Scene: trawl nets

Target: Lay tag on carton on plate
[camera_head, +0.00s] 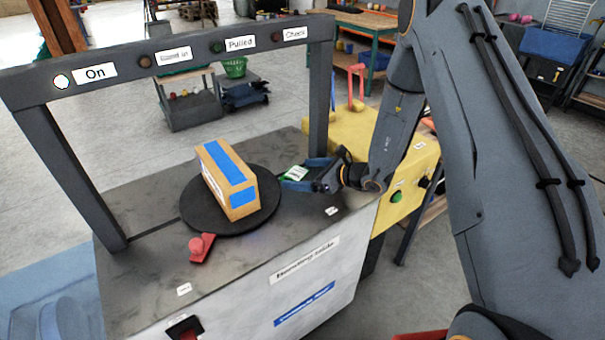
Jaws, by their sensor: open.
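A tan carton (212,185) with blue tape along its top and end stands on the round black plate (262,217), which rests on the grey bench top. My gripper (301,168) reaches in from the right and is low over the bench at the plate's right edge, beside the carton and apart from it. Its jaws are open. A small green and white piece, which looks like the tag (295,174), shows at the jaws. I cannot tell whether it lies on the bench or touches a finger.
A dark frame (180,55) with labelled lamps spans the bench; the lamp at "On" (61,81) is lit white. A red knob (201,246) sits in front of the plate. A yellow box (352,132) with a green button stands behind my arm. The bench's left part is clear.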

